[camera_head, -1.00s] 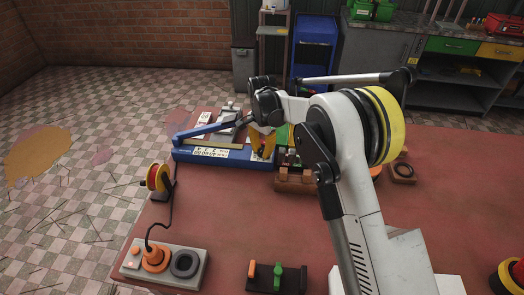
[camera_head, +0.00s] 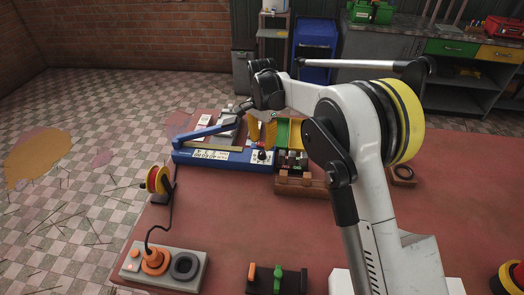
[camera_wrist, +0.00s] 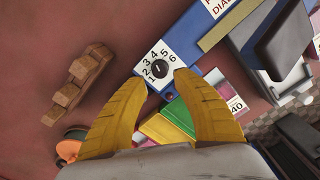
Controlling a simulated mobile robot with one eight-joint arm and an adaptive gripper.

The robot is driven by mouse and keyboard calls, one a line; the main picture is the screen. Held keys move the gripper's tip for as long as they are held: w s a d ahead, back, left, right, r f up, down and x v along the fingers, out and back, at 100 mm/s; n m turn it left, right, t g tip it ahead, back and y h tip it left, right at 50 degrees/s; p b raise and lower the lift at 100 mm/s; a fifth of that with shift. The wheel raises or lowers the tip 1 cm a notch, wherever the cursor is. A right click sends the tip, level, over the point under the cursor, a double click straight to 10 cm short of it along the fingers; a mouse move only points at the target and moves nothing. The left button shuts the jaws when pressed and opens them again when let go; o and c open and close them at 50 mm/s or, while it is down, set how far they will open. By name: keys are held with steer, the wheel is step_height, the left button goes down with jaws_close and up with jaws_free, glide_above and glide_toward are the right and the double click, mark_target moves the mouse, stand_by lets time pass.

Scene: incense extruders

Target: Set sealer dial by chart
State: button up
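The blue sealer (camera_head: 222,157) stands on the red table with its long lever at the left. A white printed chart label (camera_head: 210,155) is on its front. Its black round dial (camera_head: 262,156) sits at the right end, and the wrist view shows the dial (camera_wrist: 157,70) on a white plate numbered 1 to 6. I cannot tell which number its pointer is at. My gripper (camera_head: 262,137) has its yellow fingers above the dial. In the wrist view my gripper (camera_wrist: 161,77) is open and empty, its fingertips apart on either side of the dial's lower part.
A wooden stand (camera_head: 300,184) and a green tray (camera_head: 290,130) are right of the sealer. The middle of the table is clear.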

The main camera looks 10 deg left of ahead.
mark_target(263, 152)
step_height(263, 152, up, 6)
steer(key=shift+r, duration=0.1)
stand_by(0.4)
steer(key=s+d+r+n+t, duration=0.2)
steer(key=s+d+r, duration=0.45)
steer(key=d, duration=0.35)
steer(key=s+d+r+n+t, duration=0.1)
steer(key=s+d+r, duration=0.5)
steer(key=d, duration=0.4)
steer(key=s+d+f+n+t, duration=0.1)
steer(key=s+d+f+t, duration=0.1)
steer(key=s+d, duration=0.4)
steer(key=s+d+f+n+t+b, duration=0.1)
steer(key=s+d, duration=0.5)
steer(key=s, duration=0.6)
step_height(263, 152, down, 2)
steer(key=shift+f+n+t, duration=0.2)
steer(key=shift+n+t, duration=0.4)
steer(key=shift+n, duration=0.1)
